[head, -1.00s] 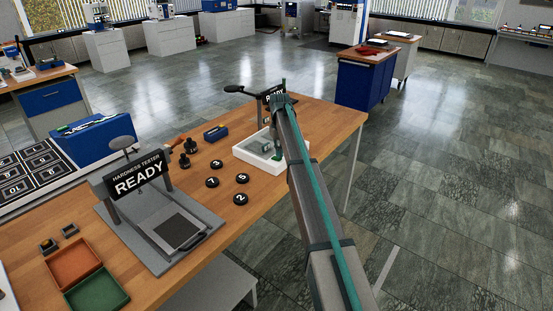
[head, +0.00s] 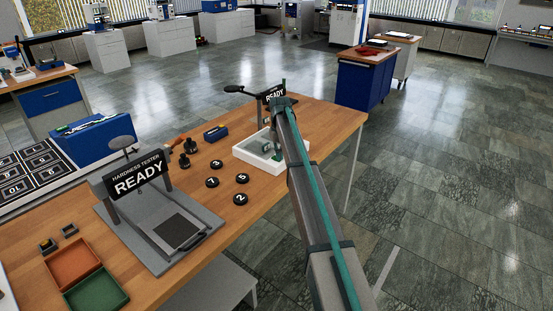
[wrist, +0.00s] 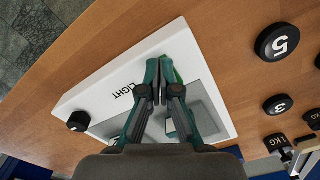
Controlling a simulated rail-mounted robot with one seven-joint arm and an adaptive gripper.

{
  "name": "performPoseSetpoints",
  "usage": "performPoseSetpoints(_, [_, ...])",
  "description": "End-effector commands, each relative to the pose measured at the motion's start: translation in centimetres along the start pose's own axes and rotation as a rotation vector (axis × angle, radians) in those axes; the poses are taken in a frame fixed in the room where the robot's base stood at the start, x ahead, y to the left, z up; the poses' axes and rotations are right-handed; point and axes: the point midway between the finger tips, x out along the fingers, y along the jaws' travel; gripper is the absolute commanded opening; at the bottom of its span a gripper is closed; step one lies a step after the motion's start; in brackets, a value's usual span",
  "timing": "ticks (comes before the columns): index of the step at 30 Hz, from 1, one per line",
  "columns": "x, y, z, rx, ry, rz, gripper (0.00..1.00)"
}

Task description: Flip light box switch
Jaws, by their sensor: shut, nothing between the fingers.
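The white light box (wrist: 85,90) lies on the wooden bench, with the word LIGHT on its rim and a grey panel (wrist: 205,85) in its top. It also shows in the head view (head: 243,153), partly behind my arm. My gripper (wrist: 159,72) is shut and empty, its teal fingertips low over the box's rim beside the LIGHT label. A bright green patch (wrist: 177,74) shows right beside the fingertips; I cannot tell whether it is the switch or whether the fingers touch it. A black knob (wrist: 78,121) sits at the box's left corner.
Black numbered discs, including the 5 (wrist: 277,42) and the 3 (wrist: 277,104), lie right of the box in the wrist view. In the head view a hardness tester (head: 160,220) stands at front left, and a READY display (head: 276,93) stands behind the box.

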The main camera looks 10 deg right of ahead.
Motion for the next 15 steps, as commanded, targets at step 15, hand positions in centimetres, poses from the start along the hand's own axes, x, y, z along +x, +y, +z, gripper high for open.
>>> performPoseSetpoints(15, [-0.26, 0.01, -0.01, 0.0, 0.0, 0.0, 0.0])
